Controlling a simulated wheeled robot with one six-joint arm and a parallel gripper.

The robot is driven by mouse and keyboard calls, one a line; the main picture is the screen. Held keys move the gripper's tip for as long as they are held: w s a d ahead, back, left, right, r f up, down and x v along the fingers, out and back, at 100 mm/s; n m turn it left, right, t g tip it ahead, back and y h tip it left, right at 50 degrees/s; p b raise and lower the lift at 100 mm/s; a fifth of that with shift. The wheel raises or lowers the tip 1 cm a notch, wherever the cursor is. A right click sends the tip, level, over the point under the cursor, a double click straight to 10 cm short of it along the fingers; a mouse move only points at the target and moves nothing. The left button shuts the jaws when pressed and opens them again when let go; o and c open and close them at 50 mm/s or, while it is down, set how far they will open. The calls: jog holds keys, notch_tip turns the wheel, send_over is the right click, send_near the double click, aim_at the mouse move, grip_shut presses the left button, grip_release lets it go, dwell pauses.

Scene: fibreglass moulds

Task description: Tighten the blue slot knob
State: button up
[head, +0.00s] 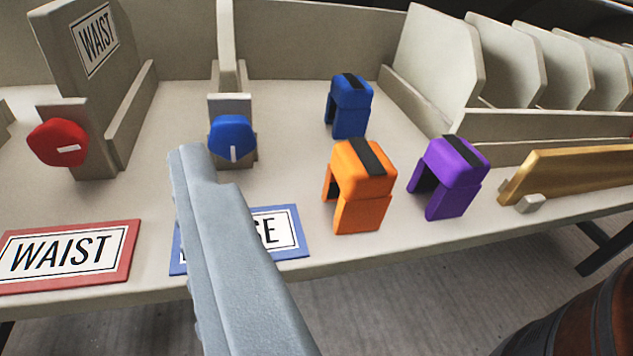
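The blue slot knob (232,133) sits on the front of a small beige upright block at the end of a slot divider. Its short white mark points down. My gripper (188,158) reaches up from the bottom edge. Only one long grey finger shows, with a ridged left side. Its tip is just below and left of the blue knob in the picture; I see no clear contact. I cannot tell whether the gripper is open or shut. The finger covers part of a blue-edged label (292,222), leaving the letters "SE" readable.
A red knob (57,143) with a sideways white mark is at the left, above a red "WAIST" label (70,256). Blue (349,108), orange (358,190) and purple (450,178) clips stand on the bench right of the blue knob. A gold bar (575,170) lies far right.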

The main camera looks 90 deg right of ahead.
aim_at(234, 142)
jog(key=s+f+g+h, duration=0.3)
jog(key=s+f, duration=0.1)
jog(key=f, duration=0.4)
jog(key=x, duration=1.7)
jog(key=shift+d, duration=0.2)
jog(key=shift+c, duration=0.5)
jog(key=c, duration=0.9)
jog(key=m, duration=0.5)
jog(key=shift+s, duration=0.1)
jog(key=m, duration=0.5)
jog(key=shift+f+m, duration=0.1)
jog(key=shift+m, duration=0.2)
